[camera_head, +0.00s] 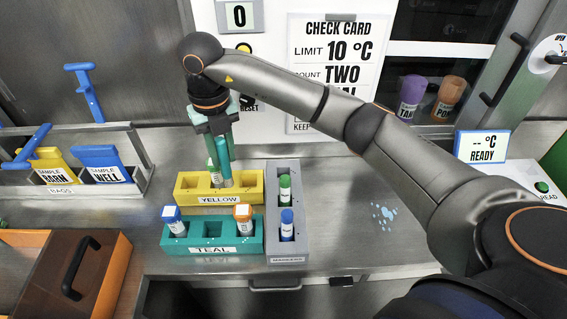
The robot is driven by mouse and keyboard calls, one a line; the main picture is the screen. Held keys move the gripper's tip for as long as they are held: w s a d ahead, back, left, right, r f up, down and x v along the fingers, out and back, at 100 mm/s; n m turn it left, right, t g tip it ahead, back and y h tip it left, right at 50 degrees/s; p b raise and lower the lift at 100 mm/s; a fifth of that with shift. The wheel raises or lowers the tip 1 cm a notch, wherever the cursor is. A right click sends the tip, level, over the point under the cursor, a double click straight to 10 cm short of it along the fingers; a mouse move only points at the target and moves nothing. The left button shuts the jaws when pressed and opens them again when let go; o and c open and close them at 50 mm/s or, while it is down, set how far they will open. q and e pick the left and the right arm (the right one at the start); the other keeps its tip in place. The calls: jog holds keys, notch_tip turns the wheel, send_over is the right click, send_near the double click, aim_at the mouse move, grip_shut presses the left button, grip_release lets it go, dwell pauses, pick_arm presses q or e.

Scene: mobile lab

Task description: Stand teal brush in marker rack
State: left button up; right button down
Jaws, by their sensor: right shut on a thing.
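My right gripper (216,126) points down above the yellow rack (188,193) and is shut on the teal brush (225,160). The brush hangs nearly upright. Its lower end overlaps the yellow rack's middle; I cannot tell whether it is inside a slot or above it. The grey marker rack (285,245) stands just right of the yellow and teal racks. It holds a green-capped tube (285,188) at the back and a blue-capped tube (287,224) farther forward. My left gripper is not in view.
A green-capped tube (212,172) stands beside the brush. The teal rack (210,250) in front holds a blue-capped tube (174,221) and an orange-capped one (243,219). Sample bins (100,165) stand left, a brown case (75,280) front left. Counter right of the marker rack is mostly clear, with blue spots.

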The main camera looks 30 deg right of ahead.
jog(key=s+d+p, duration=0.2)
jog(key=d, duration=1.1)
notch_tip(320, 180, down, 7)
jog(key=shift+d, duration=0.25)
jog(key=shift+s, duration=0.1)
jog(key=shift+f, duration=0.15)
jog(key=c, duration=0.7)
grip_release()
jog(key=shift+o, duration=0.2)
